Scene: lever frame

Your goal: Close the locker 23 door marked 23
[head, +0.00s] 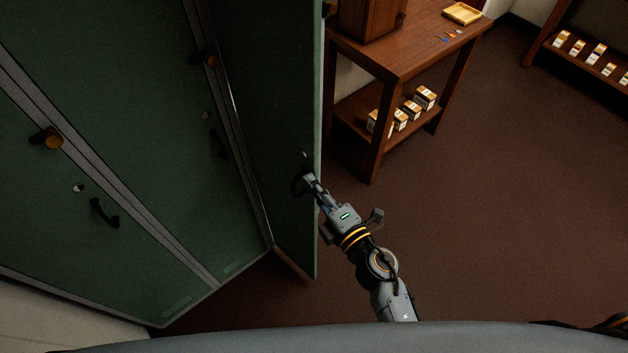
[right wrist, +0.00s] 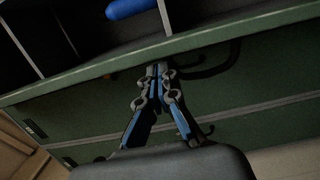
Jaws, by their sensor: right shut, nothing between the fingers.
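In the head view a green locker door (head: 285,110) stands open, swung out from the row of green lockers. No number 23 can be read on it. My right gripper (head: 308,182) is at the door near its free edge, its fingers closed together with nothing between them. In the right wrist view the shut fingers (right wrist: 160,72) reach a green edge (right wrist: 90,72), and a dark curved handle (right wrist: 215,65) shows just beyond them. Whether they touch the door I cannot tell. My left gripper is not in view.
Closed green lockers (head: 110,90) with knobs and dark handles fill the left. A wooden table (head: 410,55) with a yellow tray (head: 462,13) stands behind the door, cartons (head: 424,97) on its lower shelf. The brown floor (head: 500,190) at right is clear. A blue object (right wrist: 130,8) lies inside a compartment.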

